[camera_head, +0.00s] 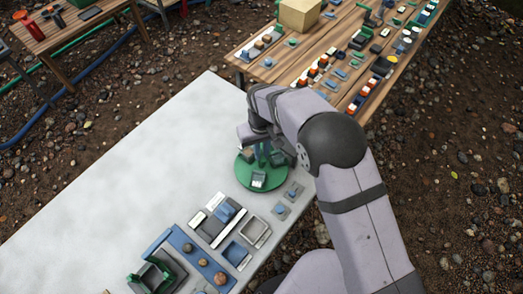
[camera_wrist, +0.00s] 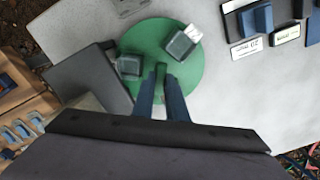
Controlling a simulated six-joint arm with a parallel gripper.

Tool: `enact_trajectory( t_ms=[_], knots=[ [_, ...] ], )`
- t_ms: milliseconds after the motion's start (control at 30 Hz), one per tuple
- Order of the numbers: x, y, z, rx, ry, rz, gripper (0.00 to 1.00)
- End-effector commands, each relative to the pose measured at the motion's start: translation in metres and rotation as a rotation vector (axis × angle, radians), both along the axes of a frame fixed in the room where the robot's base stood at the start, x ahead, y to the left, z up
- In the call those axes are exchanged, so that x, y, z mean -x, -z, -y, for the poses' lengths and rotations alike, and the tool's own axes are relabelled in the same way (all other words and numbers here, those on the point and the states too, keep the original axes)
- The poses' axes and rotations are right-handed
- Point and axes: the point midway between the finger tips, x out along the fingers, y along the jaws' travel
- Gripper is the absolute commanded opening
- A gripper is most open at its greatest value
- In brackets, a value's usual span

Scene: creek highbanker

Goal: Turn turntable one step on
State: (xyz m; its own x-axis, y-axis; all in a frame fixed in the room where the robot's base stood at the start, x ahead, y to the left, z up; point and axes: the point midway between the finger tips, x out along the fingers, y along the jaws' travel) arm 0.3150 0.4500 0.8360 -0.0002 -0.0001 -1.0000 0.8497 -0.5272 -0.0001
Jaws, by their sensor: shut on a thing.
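The turntable (camera_head: 243,178) is a round green disc lying on the pale grey table. It also shows in the wrist view (camera_wrist: 193,86). A small grey container (camera_head: 258,181) with a white label stands on it; it is at the upper right of the disc in the wrist view (camera_wrist: 181,46). A second grey container (camera_wrist: 129,66) stands on the disc's left side there. My gripper (camera_wrist: 161,80) is over the disc, its two bluish fingers shut on an upright green handle (camera_wrist: 161,70). The fingers hide part of the handle, and my arm covers the disc's far right in the head view.
The pale table (camera_head: 110,185) is clear to the left. Grey and blue trays (camera_head: 215,222) stand close below the turntable, with small blue-topped pieces (camera_head: 281,209) beside them. A crowded wooden table (camera_head: 300,62) stands behind, with a cardboard-coloured box (camera_head: 299,14).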

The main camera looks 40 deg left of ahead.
Motion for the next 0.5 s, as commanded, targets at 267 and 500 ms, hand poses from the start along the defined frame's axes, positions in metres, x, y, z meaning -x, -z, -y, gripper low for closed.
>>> enact_trajectory(
  t_ms=[267, 500],
  knots=[
    [-0.0002, -0.0003, -0.0003, -0.001, -0.036, 0.001, 0.00],
    [-0.0002, -0.0005, -0.0003, -0.001, -0.099, 0.001, 0.00]
  ],
)
